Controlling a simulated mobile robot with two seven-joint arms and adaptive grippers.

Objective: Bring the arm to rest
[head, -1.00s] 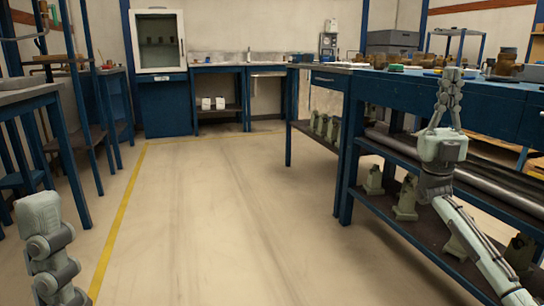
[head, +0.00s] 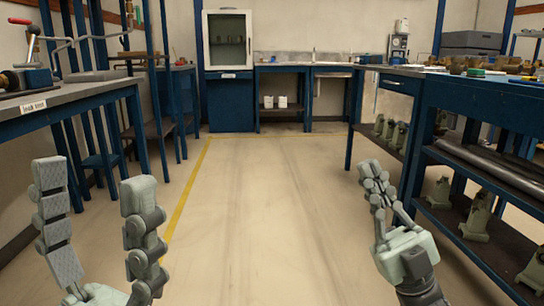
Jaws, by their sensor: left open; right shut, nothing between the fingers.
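My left gripper (head: 93,178) is at the lower left of the head view, with its two grey fingers pointing up and spread wide apart. Nothing is between them. My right gripper (head: 371,172) is right of the middle, over the open floor and left of the right-hand bench. Its fingers are together and hold nothing. Both grippers appear clear of the furniture. Most of my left arm is out of view.
A blue-framed bench (head: 66,100) labelled "leak test" stands at the left. A long blue workbench (head: 480,105) with grey-green parts on its lower shelf stands at the right. A glass-fronted cabinet (head: 229,43) is at the back. The floor (head: 275,215) between is clear.

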